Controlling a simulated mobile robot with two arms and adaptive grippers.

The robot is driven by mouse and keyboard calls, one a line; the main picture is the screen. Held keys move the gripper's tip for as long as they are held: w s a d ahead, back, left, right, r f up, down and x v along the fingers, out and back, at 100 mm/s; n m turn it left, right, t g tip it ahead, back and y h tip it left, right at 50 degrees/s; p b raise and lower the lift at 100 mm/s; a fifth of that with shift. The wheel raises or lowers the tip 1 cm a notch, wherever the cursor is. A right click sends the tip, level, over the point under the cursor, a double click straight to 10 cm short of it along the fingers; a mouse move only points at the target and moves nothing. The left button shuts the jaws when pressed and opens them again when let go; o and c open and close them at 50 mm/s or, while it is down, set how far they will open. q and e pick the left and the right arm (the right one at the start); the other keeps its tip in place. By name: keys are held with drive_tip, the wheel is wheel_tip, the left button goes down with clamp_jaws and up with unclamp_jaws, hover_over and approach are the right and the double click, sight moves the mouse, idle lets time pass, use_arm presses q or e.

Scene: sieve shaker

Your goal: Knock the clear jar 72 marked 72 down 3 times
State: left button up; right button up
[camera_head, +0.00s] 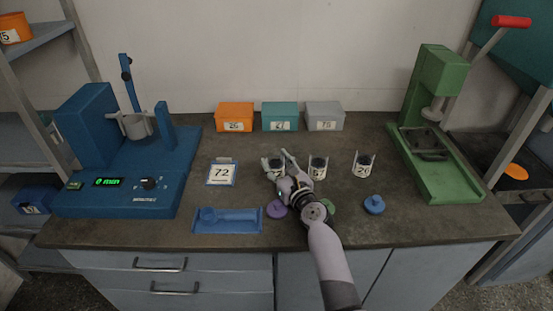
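A clear jar (274,160) stands on the bench, left of two other clear jars. Its label is hidden, so I cannot read its number. My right gripper (278,161) reaches in from the front, its fingers apart at this jar, one on the left and one on the right. I cannot tell whether they press on it. A card marked 72 (221,173) stands to the left. A middle jar (318,167) and a right jar (364,163) have labels too small to read surely. My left gripper is out of view.
A blue machine with a green display (107,182) stands left, a green press (440,120) right. Orange (235,113), teal (281,113) and grey (325,113) boxes line the back. A blue tray (228,225), a purple lid (277,209) and a blue lid (374,204) lie in front.

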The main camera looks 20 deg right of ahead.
drive_tip(key=shift+o, duration=1.3)
drive_tip(key=shift+w, duration=0.1)
drive_tip(key=shift+o, duration=0.8)
drive_tip(key=shift+r, duration=0.2)
drive_tip(key=s, duration=0.5)
drive_tip(key=s+d, duration=0.1)
drive_tip(key=s, duration=0.1)
drive_tip(key=shift+s, duration=0.25)
drive_tip(key=shift+f, duration=0.1)
